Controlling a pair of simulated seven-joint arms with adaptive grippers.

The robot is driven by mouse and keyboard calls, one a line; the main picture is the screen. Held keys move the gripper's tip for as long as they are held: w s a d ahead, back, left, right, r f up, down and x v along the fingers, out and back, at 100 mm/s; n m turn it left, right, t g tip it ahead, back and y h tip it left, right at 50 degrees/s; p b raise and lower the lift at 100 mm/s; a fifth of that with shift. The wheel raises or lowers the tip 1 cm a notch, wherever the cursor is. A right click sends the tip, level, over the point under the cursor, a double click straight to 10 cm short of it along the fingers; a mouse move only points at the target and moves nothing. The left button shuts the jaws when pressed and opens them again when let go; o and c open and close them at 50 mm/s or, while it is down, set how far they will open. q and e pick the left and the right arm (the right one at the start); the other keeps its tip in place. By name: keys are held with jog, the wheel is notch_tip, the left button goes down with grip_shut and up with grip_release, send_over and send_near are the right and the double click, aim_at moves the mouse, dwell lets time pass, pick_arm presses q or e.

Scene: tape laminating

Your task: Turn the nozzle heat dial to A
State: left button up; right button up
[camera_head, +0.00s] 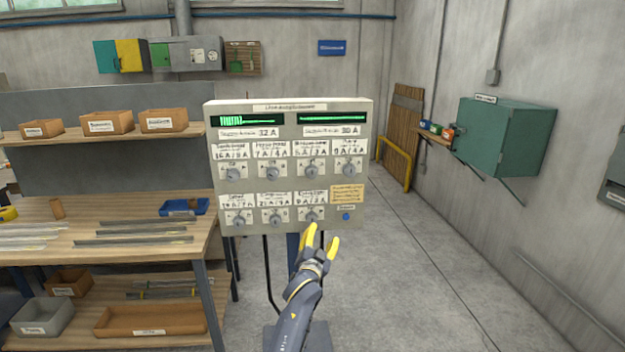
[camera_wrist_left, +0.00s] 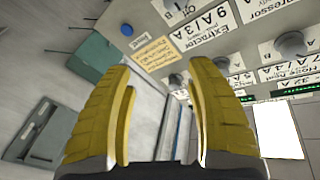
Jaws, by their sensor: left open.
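The grey control panel (camera_head: 366,180) has two rows of round grey dials, each under a white label. Upper-row dials include the second (camera_head: 272,173) and the third (camera_head: 311,172). The labels are too blurred to say surely which dial is nozzle heat. My left gripper (camera_head: 322,237) is open and empty, in front of the panel's lower right edge, apart from the dials. Its yellow fingers (camera_wrist_left: 163,70) also show there. My right gripper is out of view.
A blue button (camera_head: 346,216) and yellow note (camera_head: 348,194) are on the panel's lower right. A wooden bench (camera_head: 160,238) with bins stands left. A green cabinet (camera_head: 505,135) hangs on the right wall. The floor right of the panel is clear.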

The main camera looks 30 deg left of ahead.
aim_at(312, 175)
pick_arm(q)
jog(key=s+a+r+m+t+y, duration=0.1)
jog(key=s+a+r, duration=0.15)
jog(key=r, duration=0.35)
jog(key=s+a+r+y, duration=0.1)
jog(key=s+r+y, duration=0.15)
jog(key=r, duration=0.35)
jog(key=shift+h, duration=0.45)
jog(key=x, duration=1.7)
jog(key=shift+w+f, duration=0.1)
jog(key=shift+w, duration=0.1)
